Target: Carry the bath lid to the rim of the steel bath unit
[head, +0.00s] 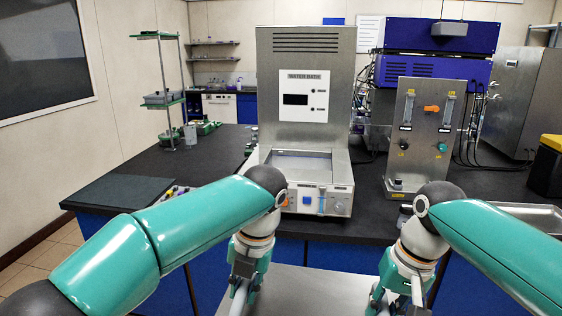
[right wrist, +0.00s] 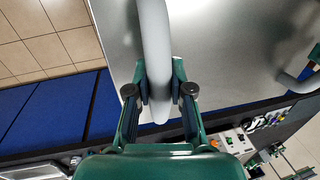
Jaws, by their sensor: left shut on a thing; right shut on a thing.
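The steel bath unit (head: 315,115) stands on the dark bench in the head view, with a "WATER BATH" panel on its tall back. Its basin (head: 302,163) is uncovered at the top front. The bath lid (head: 300,290) is a flat steel plate at the bottom of the head view, in front of and below the bench edge. My left gripper (head: 241,296) is shut on the lid's left handle. My right gripper (head: 383,300) is shut on the right grey handle (right wrist: 155,45), as the right wrist view (right wrist: 159,92) shows. The lid's near part is cut off.
A steel panel with knobs and flow tubes (head: 420,130) stands right of the bath. A steel tray (head: 530,214) lies at the right bench edge. A dark mat (head: 125,190) and small coloured items (head: 172,192) lie to the left. Blue cabinet fronts (head: 335,254) are below the bench top.

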